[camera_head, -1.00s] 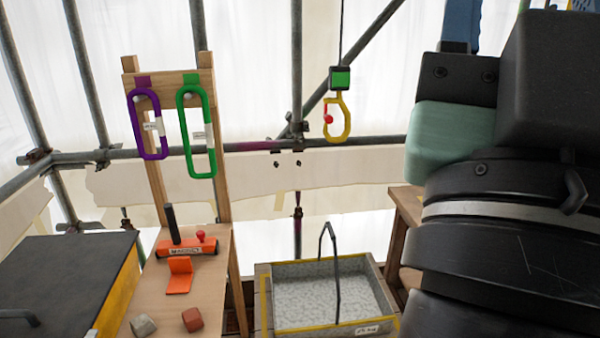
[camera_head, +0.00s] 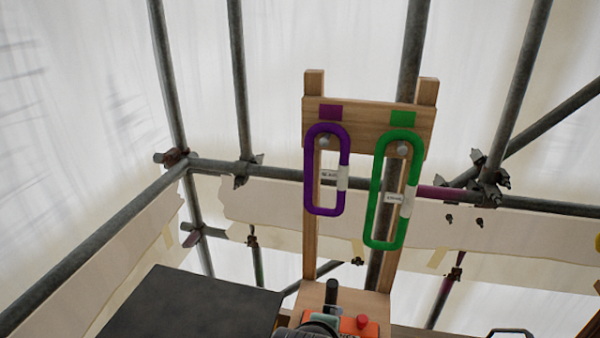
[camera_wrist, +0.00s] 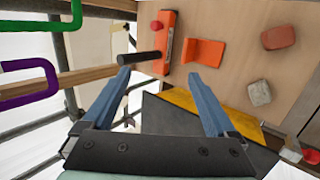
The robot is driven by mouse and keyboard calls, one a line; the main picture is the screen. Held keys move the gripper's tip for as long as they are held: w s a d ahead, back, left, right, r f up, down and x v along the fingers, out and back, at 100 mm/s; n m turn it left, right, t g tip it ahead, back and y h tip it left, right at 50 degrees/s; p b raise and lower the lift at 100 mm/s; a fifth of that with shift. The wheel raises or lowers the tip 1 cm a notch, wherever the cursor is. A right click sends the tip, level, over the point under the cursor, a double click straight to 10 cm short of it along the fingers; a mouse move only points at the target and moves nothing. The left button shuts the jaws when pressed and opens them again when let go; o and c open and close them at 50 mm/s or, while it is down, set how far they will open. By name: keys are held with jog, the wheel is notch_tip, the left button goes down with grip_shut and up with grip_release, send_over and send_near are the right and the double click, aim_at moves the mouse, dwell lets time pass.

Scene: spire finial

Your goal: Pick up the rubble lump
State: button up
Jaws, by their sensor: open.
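In the wrist view a pale grey lump (camera_wrist: 260,93) lies on the wooden bench top (camera_wrist: 228,80) at the right. A reddish lump (camera_wrist: 278,35) lies beside it, apart from it. The grey one looks most like rubble. My gripper (camera_wrist: 158,77) is open with nothing between its blue fingers. Both lumps are to the right of the fingertips in the wrist view, and neither is touched. The head view now shows neither lump.
An orange magnet tool (camera_wrist: 167,42) with a dark handle and an orange bracket (camera_wrist: 204,52) are on the bench. A black-topped box (camera_head: 180,310) with a yellow side stands close by. Purple (camera_head: 311,170) and green (camera_head: 376,200) loops hang from a wooden rack.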

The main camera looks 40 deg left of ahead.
jog(key=s+d+f+n+g+h+p, duration=0.1)
jog(key=s+f+n+g+h, duration=0.2)
jog(key=s+f+n+g, duration=0.7)
jog(key=s+f+t, duration=0.1)
jog(key=f, duration=0.1)
jog(key=s+f+m+t, duration=0.1)
jog(key=f+t, duration=0.1)
jog(key=f, duration=0.1)
jog(key=s+f+t, duration=0.1)
jog(key=f, duration=0.2)
jog(key=shift+s+d+f+m+t, duration=0.15)
jog(key=shift+d+f+m+t, duration=0.1)
jog(key=shift+m+t, duration=0.05)
jog(key=shift+f, duration=2.85)
grip_shut()
